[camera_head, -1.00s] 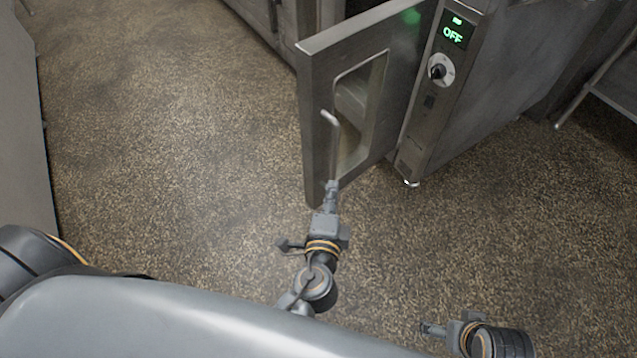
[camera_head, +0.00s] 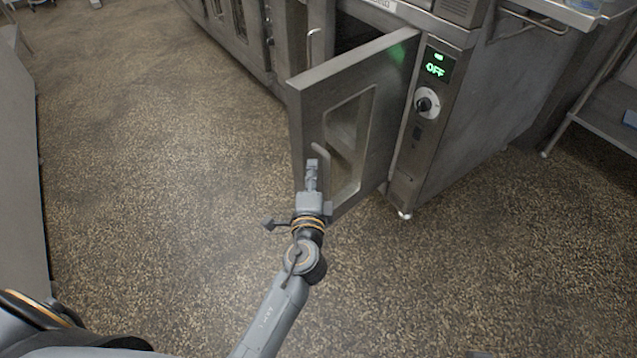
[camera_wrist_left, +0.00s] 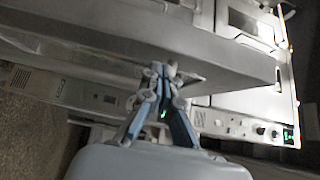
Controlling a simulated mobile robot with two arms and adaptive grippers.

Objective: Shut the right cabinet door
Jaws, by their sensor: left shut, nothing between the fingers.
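The right cabinet door (camera_head: 301,117) is a grey metal door with a window and a handle (camera_head: 322,158). It stands open, swung out from the steel cabinet, hinged beside the control panel (camera_head: 424,104). My left gripper (camera_head: 312,165) is shut and empty, in front of the door's outer face near the handle's lower end. Whether it touches the door I cannot tell. In the left wrist view the shut fingers (camera_wrist_left: 161,78) point at a broad grey metal surface close ahead. My right gripper is out of view.
The control panel reads OFF and has a knob. A row of steel cabinets (camera_head: 240,35) runs back at the upper left. A steel table with a lower shelf (camera_head: 612,112) stands at the right. The speckled floor (camera_head: 170,170) left of the door is clear.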

